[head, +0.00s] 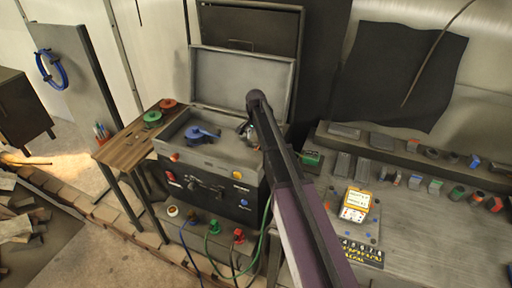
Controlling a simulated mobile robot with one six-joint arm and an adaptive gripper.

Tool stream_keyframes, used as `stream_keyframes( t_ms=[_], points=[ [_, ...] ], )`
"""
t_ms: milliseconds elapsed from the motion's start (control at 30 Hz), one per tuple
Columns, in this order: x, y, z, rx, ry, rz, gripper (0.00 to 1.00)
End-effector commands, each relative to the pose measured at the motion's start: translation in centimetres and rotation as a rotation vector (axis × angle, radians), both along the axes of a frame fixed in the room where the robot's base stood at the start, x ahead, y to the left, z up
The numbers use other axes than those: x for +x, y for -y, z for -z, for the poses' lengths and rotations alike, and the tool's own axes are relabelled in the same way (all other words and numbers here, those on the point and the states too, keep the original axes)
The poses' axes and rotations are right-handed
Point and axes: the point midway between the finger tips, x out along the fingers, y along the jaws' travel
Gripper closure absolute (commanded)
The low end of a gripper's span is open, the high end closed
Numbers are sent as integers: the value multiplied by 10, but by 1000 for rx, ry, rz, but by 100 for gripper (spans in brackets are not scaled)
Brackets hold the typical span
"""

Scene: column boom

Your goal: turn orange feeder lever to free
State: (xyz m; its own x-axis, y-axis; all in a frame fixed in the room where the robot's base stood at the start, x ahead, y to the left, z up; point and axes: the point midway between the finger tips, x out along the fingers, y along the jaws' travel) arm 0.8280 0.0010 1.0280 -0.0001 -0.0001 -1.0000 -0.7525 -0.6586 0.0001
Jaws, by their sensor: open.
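A dark metal cabinet (222,205) with a raised lid stands left of centre. On its front, a small orange-red part (174,157) shows at the upper left and a yellow-orange round part (238,175) at the upper right. I cannot tell which of them, if either, is the orange feeder lever, or its position. A black handle (205,187) sits between them, lower down. My gripper (243,130) is over the right part of the cabinet's open top, partly hidden by my arm. It is open and I see nothing held in it.
A blue object (203,133) lies in the cabinet top. A wooden side table (130,149) with green and red reels adjoins it on the left. Cables hang from coloured connectors below. A workbench (405,205) with a yellow-and-white device (355,205) is at the right.

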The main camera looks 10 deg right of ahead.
Motion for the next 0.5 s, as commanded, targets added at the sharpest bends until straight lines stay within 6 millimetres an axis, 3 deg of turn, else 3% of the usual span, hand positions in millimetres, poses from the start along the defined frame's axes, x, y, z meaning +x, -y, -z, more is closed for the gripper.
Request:
stream_keyframes(
  t_ms=[200, 500],
  points=[
    [0, 0, 18, 0, 0, 0, 24],
    [0, 0, 26, 0, 0, 0, 24]
  ],
)
